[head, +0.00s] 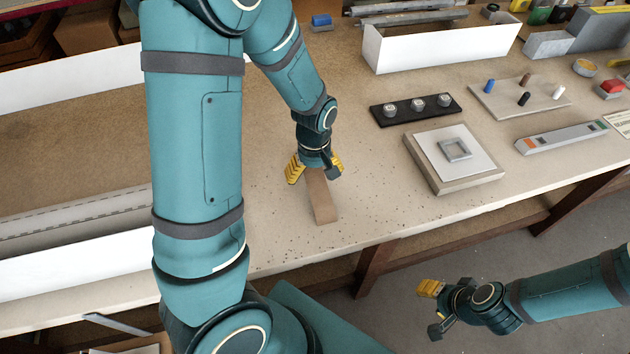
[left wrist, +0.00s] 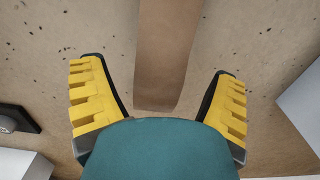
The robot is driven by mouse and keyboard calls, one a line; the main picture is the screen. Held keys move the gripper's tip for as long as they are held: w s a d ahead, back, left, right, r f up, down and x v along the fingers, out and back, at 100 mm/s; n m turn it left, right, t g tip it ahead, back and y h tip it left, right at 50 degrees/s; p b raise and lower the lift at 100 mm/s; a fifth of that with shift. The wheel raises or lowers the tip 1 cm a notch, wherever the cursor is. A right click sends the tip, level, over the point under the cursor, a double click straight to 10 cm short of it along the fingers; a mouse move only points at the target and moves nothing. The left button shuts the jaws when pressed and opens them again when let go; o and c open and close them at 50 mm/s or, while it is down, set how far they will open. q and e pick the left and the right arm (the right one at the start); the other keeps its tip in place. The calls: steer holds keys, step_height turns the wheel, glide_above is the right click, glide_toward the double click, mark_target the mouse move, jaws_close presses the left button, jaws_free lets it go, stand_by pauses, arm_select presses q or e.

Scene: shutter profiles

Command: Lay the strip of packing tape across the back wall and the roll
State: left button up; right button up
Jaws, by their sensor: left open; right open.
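A brown strip (head: 324,205), which looks like the packing tape, lies flat on the bench near its front edge. My left gripper (head: 315,168) is over the far end of the strip, pointing down. In the left wrist view its open jaws (left wrist: 160,98) stand on either side of the strip (left wrist: 170,50), apart from it. A long white back wall (head: 75,78) runs along the left of the bench. A grey slatted piece (head: 75,214) lies near the front white wall; I cannot tell if it is the roll. My right gripper (head: 433,308) is open and empty over the floor.
My left arm hides part of the bench and the walled area. To the right are a square board with a metal frame (head: 455,149), a black holder with knobs (head: 416,108), a pegboard (head: 500,98) and a white box (head: 440,50). Bare bench surrounds the strip.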

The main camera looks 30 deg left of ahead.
arm_select(q)
steer(key=shift+f, duration=0.45)
steer(key=c, duration=0.9)
